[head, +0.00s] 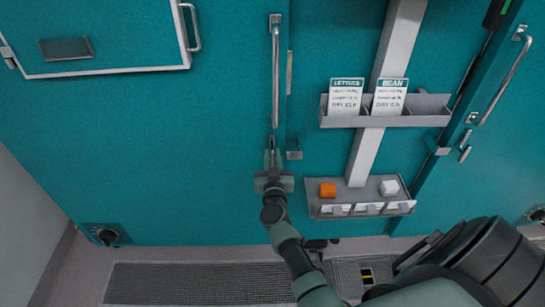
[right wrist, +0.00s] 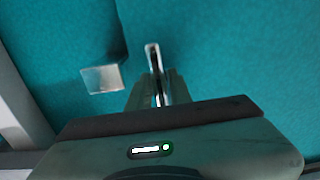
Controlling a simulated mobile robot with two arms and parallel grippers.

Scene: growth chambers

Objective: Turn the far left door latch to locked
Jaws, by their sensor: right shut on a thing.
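My right gripper (head: 271,152) reaches up to the teal door (head: 180,150), just below its vertical bar handle (head: 275,75). Its jaws are shut on a small metal latch lever (right wrist: 153,57). In the right wrist view the gripper (right wrist: 158,88) has the lever between its two fingers, with the lever's end showing beyond them. The lever stands roughly upright in that view. A metal catch block (head: 294,154) sits just right of the fingers, apart from the lever; it also shows in the right wrist view (right wrist: 102,78). The lever's pivot is mostly hidden by the fingers. My left gripper is out of view.
A card rack (head: 340,121) with lettuce and bean cards hangs on a grey post to the right. Another door handle (head: 504,76) is at far right. A floor grate (head: 200,284) lies below.

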